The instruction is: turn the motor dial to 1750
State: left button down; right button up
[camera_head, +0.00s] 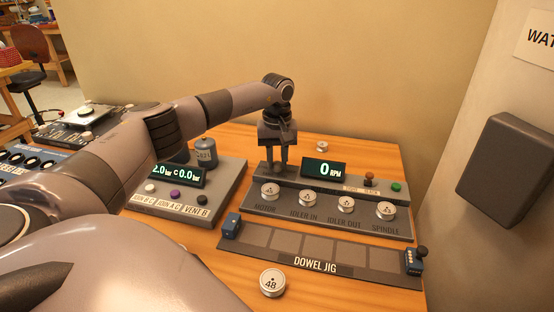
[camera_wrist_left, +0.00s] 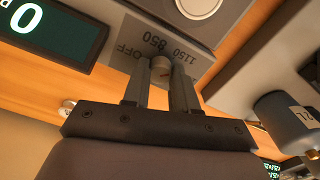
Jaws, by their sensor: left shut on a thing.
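My left gripper (camera_head: 279,170) reaches down at the left end of the grey speed panel (camera_head: 321,192), beside the display (camera_head: 323,170) that reads 0 RPM. In the left wrist view the gripper's fingers (camera_wrist_left: 160,75) are shut on a small round grey dial (camera_wrist_left: 161,69). Upside-down marks OFF, 850 and 1150 show on the plate (camera_wrist_left: 140,32) around it. Any 1750 mark is hidden or out of view. The fingers hide the dial in the head view. My right gripper is not in view.
Numbered pulleys sit on the panel in front, above labels MOTOR to SPINDLE. A green button (camera_head: 396,187) and a reddish-brown one (camera_head: 370,177) are at its right. A dowel jig (camera_head: 343,264) and loose pulley 48 (camera_head: 272,283) lie nearer.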

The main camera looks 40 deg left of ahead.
aim_at(277, 163)
pick_arm(q)
jog(key=m, duration=0.4)
jog(key=shift+m, duration=2.2)
jog(key=c, duration=0.9)
grip_release()
jog(key=shift+r, duration=0.1)
notch_tip(277, 163, up, 7)
jog(key=shift+r+b, duration=0.1)
jog(key=shift+b, duration=0.4)
jog(key=shift+s, duration=0.1)
